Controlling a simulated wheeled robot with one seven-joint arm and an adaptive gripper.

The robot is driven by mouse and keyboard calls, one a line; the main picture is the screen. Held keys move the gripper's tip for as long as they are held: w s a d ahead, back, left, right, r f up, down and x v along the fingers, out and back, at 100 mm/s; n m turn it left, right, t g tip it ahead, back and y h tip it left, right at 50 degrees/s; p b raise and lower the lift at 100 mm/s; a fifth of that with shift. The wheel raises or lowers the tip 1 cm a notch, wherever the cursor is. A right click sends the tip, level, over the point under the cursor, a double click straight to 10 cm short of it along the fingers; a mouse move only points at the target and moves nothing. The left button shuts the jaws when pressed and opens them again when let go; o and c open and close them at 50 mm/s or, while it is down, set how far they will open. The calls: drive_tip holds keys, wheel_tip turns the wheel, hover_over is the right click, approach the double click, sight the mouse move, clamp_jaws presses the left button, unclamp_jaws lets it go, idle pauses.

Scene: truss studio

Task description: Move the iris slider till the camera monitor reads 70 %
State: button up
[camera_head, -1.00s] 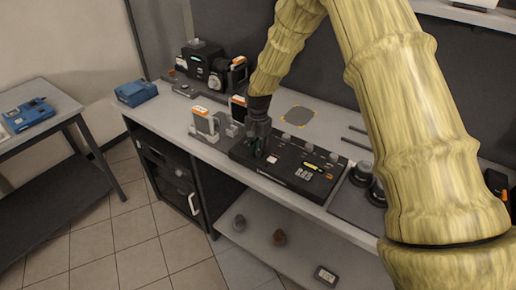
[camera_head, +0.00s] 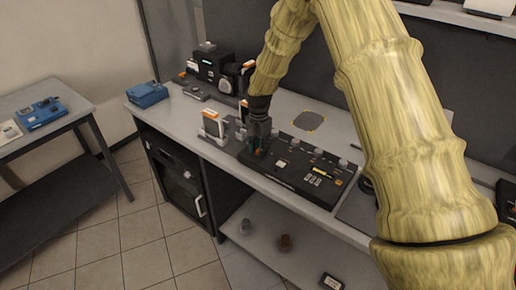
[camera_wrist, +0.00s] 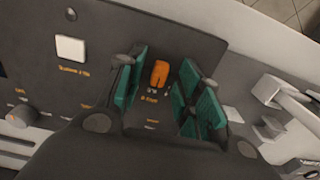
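The black control panel (camera_head: 290,172) lies on the workbench, with a row of knobs, several light buttons and a small lit yellow display. My gripper (camera_wrist: 165,90) points down over the panel's left end. In the wrist view an orange slider cap (camera_wrist: 159,74) stands between my green-padded fingers. The fingers are spread, with gaps visible beside the cap. The small lettering by it is too blurred to read for sure. A black camera-like device (camera_head: 213,66) stands at the back left of the bench. I cannot make out any monitor percentage.
Orange-and-white devices (camera_head: 213,124) stand just left of the panel. A blue box (camera_head: 147,94) sits at the bench's left end. A white square button (camera_wrist: 71,48) and a round knob (camera_wrist: 22,115) are left of the slider cap in the wrist view.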

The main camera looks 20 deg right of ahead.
sight(258, 150)
wheel_tip(258, 150, up, 12)
idle(0.7)
drive_tip(key=shift+f, duration=0.1)
idle(0.3)
